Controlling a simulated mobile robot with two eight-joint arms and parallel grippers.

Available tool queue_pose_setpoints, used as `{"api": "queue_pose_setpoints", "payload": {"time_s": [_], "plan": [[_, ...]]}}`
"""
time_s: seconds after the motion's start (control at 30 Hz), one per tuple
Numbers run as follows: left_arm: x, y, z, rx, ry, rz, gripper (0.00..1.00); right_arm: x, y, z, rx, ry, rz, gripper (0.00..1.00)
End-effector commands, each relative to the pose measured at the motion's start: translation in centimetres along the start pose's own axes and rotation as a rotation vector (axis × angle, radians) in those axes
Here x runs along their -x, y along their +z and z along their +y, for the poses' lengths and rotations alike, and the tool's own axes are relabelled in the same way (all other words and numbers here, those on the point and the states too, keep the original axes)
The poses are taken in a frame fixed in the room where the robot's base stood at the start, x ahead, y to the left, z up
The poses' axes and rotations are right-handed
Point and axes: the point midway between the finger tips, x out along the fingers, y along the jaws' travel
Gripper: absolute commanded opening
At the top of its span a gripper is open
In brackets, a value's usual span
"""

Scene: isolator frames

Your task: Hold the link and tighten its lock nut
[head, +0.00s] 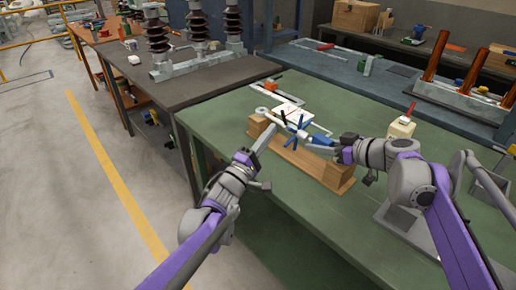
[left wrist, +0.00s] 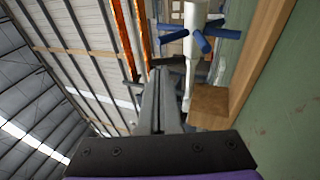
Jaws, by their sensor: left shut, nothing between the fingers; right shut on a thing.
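The link (head: 283,124) is a pale rod with a ring at its left end, lying across a wooden stand (head: 300,165) on the green bench. Blue spokes (head: 295,142), seemingly those of the lock nut, stick out around the rod; they also show in the left wrist view (left wrist: 205,38). My left gripper (head: 270,130) is shut and empty, beside the rod near the stand's left block. Its closed fingers (left wrist: 160,80) show next to the rod in the left wrist view. My right gripper (head: 315,147) is shut at the link's blue right end (head: 322,139); its exact grip is partly hidden.
A white sheet (head: 291,113) and an orange item (head: 271,87) lie behind the stand. A cream box with a red top (head: 402,127) stands behind my right arm. The green bench (head: 225,122) is clear left of the stand. Insulators (head: 197,28) stand on the dark table.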

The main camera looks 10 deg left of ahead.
Motion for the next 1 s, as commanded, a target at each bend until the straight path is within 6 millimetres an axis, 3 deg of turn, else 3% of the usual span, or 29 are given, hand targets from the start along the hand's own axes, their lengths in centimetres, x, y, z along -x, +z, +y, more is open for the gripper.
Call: {"api": "queue_pose_setpoints", "payload": {"time_s": [0.23, 0.7, 1.0], "plan": [[-3.2, 0.0, 0.0, 0.000, -0.001, -0.001, 0.00, 0.0, 0.0, 0.0, 0.000, 0.000, 0.000, 0.00], [-3.8, 0.0, 0.1, -0.001, -0.002, 0.000, 0.00, 0.0, 0.0, 0.0, 0.000, 0.000, 0.000, 0.00], [-6.1, 0.5, 1.1, -0.001, 0.000, -0.001, 0.00, 0.0, 0.0, 0.0, 0.000, -0.001, 0.000, 0.00]]}}
